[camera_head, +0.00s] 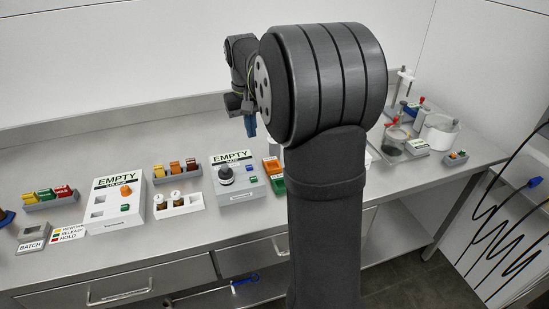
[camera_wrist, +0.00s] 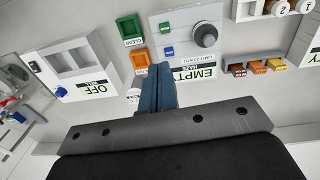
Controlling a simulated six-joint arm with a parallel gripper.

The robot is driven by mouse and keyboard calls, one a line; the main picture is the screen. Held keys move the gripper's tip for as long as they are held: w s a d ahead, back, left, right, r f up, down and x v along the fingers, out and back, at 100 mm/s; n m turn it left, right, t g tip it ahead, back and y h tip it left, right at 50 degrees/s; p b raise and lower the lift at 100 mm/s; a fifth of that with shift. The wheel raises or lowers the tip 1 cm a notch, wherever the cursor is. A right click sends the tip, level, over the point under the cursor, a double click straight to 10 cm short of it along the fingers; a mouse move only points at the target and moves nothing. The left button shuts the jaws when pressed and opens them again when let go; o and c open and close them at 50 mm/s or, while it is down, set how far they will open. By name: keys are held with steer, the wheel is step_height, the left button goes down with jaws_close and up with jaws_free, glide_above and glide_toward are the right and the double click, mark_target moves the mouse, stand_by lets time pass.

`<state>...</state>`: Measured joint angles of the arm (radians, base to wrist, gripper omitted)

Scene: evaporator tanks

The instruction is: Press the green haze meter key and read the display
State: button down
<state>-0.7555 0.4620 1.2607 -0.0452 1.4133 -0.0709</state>
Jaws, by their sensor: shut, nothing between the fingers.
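The haze meter (camera_head: 237,178) is a light box on the bench, with an EMPTY HAZE panel (camera_head: 231,157) along its back and a black round part (camera_head: 226,175) on top. In the wrist view the meter (camera_wrist: 213,20) appears upside down, with the green key (camera_wrist: 165,27) near its front edge and a blue key (camera_wrist: 168,52) behind it. My gripper (camera_head: 251,126) is above the back of the meter, its blue fingers shut and empty. In the wrist view my gripper (camera_wrist: 156,70) points between the meter and the orange bin, apart from the green key.
The orange bin (camera_wrist: 139,60) and green CLEAR bin (camera_wrist: 130,28) stand beside the meter. An EMPTY colour unit (camera_head: 113,200), a white vial holder (camera_head: 178,205) and a small rack (camera_head: 176,171) are to its left. A white pot (camera_head: 440,132) is at the far right.

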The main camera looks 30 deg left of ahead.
mark_target(251, 180)
step_height(251, 180, down, 6)
steer(key=s+n+t+h, duration=0.1)
steer(key=n+t, duration=0.7)
steer(key=n, duration=0.7)
steer(key=shift+a+n+t, duration=0.3)
steer(key=shift+f, duration=4.35)
steer(key=shift+f, duration=0.1)
steer(key=shift+f, duration=0.3)
